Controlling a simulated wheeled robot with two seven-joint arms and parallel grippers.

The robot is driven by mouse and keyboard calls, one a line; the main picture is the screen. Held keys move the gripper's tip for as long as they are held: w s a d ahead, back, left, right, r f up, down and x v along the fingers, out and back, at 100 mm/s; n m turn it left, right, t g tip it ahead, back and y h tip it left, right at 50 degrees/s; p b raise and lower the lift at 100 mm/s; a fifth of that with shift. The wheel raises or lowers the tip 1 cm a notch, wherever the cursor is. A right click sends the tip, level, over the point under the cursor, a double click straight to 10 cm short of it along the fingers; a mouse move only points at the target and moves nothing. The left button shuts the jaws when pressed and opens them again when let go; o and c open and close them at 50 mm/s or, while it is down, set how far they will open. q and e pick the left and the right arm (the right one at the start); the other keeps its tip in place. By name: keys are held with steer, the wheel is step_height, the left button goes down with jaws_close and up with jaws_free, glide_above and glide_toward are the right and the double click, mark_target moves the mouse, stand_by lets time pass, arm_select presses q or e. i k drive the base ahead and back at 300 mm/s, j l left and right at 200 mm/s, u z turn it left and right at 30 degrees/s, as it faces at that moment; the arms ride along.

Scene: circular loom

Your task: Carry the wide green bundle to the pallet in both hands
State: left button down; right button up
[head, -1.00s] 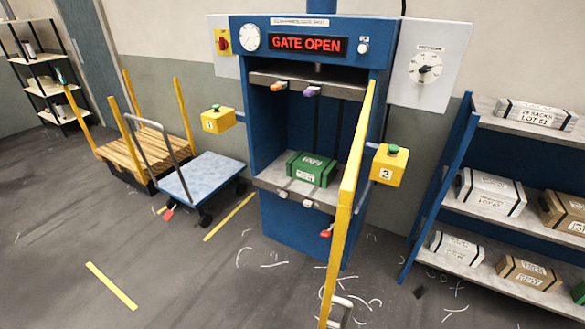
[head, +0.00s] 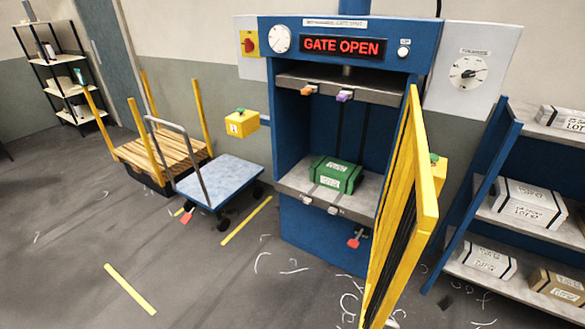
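The green bundle (head: 335,174) lies on the grey bed (head: 300,179) inside the blue press (head: 285,115), with a white label and dark straps. The press display reads GATE OPEN, and its yellow gate (head: 412,200) stands swung out at the right. The pallet (head: 160,152) looks to be the wooden slatted one with yellow corner posts at the left, behind a blue cart. Neither of my grippers shows in the head view.
A blue flatbed cart (head: 222,181) with a grey handle stands between pallet and press. A rack (head: 480,207) with white and brown bundles is at the right. A black shelf (head: 62,85) is at the far left. Floor in front is mostly clear, with white scraps near the press.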

mark_target(341, 177)
steer(key=i+j+z, duration=0.1)
steer(key=i+j, duration=0.15)
steer(key=i+j+z, duration=0.1)
steer(key=i+j, duration=0.15)
steer(key=i+j+z, duration=0.1)
steer(key=i+j, duration=0.15)
steer(key=j, duration=0.15)
steer(key=i+j+z, duration=0.1)
steer(key=j, duration=0.25)
steer(key=i+j+z, duration=0.1)
steer(key=i+j, duration=0.25)
steer(key=i+j+z, duration=0.1)
steer(key=j, duration=0.3)
steer(key=i+j+z, duration=0.1)
steer(key=i+j, duration=0.35)
steer(key=j, duration=0.35)
steer(key=z, duration=0.05)
